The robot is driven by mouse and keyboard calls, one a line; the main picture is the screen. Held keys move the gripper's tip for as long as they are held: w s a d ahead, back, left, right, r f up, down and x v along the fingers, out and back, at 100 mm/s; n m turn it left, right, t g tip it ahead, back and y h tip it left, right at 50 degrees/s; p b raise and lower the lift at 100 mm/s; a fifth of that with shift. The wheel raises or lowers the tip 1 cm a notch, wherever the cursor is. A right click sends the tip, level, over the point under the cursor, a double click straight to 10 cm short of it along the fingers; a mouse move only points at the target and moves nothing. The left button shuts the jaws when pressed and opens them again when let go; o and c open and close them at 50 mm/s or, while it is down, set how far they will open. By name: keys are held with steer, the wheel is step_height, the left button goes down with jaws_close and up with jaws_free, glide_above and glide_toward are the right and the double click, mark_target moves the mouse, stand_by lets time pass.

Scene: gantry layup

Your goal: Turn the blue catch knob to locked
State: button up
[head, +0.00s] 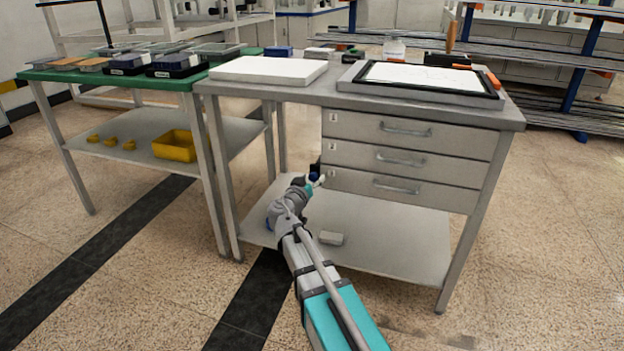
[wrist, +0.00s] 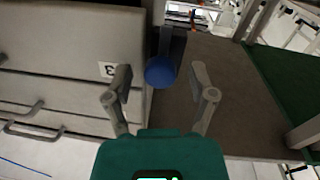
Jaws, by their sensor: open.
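The blue catch knob (wrist: 160,72) is round and sits at the end of a dark bracket (wrist: 174,42), beside the drawer front labelled 3 (wrist: 108,69). My gripper (wrist: 161,85) is open, with one finger on each side of the knob in the wrist view. Neither finger visibly touches it, and the depth between them is hard to judge. Which way the knob is turned cannot be told.
The grey workbench (head: 330,95) has three drawers with bar handles, all apparently shut, and a lower shelf (head: 385,240) with a small light block (head: 331,238). A green-topped table (head: 60,75) with trays stands left. The floor in front is clear.

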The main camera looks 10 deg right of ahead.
steer(key=shift+w, duration=0.15)
jaws_close()
stand_by(0.4)
steer(key=shift+n, duration=0.4)
steer(key=n, duration=0.3)
steer(key=shift+b, duration=0.4)
steer(key=n, duration=0.5)
steer(key=shift+t+b, duration=0.3)
steer(key=shift+t, duration=0.1)
steer(key=n, duration=0.5)
steer(key=shift+t, duration=0.3)
steer(key=n+y, duration=0.1)
steer(key=n, duration=0.4)
steer(key=shift+n, duration=0.3)
